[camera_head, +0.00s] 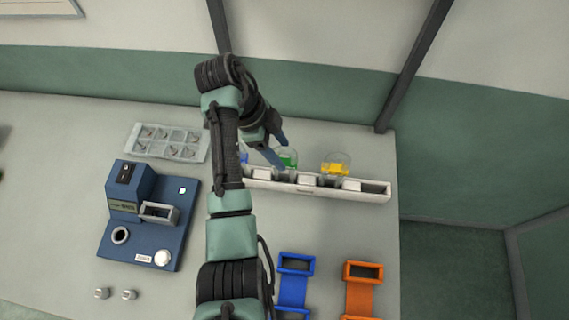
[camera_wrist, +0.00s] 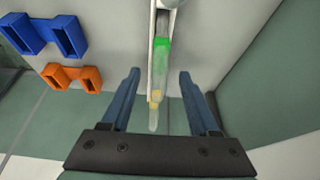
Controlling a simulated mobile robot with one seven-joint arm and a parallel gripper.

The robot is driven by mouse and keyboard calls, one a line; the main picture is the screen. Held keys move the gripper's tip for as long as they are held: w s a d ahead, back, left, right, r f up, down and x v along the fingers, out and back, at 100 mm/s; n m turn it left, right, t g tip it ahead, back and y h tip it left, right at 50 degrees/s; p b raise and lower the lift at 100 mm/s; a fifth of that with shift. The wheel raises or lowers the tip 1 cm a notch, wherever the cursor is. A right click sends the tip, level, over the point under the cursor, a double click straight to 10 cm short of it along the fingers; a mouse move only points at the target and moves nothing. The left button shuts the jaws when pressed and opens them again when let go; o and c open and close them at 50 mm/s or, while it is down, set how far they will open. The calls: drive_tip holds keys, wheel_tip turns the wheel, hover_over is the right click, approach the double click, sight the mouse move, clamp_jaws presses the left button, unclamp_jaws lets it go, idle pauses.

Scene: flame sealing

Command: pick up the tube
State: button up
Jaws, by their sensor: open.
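A long white rack (camera_head: 375,195) stands at the back of the table. Clear vessels with blue (camera_head: 243,157), green (camera_head: 288,157) and yellow (camera_head: 334,168) contents are at it; which one is the tube I cannot tell. My gripper (camera_head: 283,155) is open over the rack near the green vessel, one finger partly in front of it. In the wrist view, the green vessel (camera_wrist: 161,58) and the yellow one (camera_wrist: 155,97) line up between the spread fingers (camera_wrist: 159,74), with gaps on both sides. The blue vessel is mostly hidden by my arm.
A blue device (camera_head: 140,215) stands left of my arm, with a clear tray (camera_head: 167,142) behind it. Blue (camera_head: 293,288) and orange (camera_head: 361,290) holders stand in front of the rack. Two small metal pieces (camera_head: 115,294) lie at front left. The table's right edge is close to the rack.

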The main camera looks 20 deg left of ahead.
sight(286, 161)
drive_tip(key=shift+d+f+p, duration=0.25)
drive_tip(key=shift+f+p, duration=0.15)
drive_tip(key=shift+f, duration=0.15)
drive_tip(key=p+x, duration=0.1)
drive_tip(key=x, duration=0.3)
drive_tip(key=shift+a+f, duration=0.1)
drive_tip(key=shift+f, duration=0.1)
drive_tip(key=shift+c, duration=0.3)
clamp_jaws()
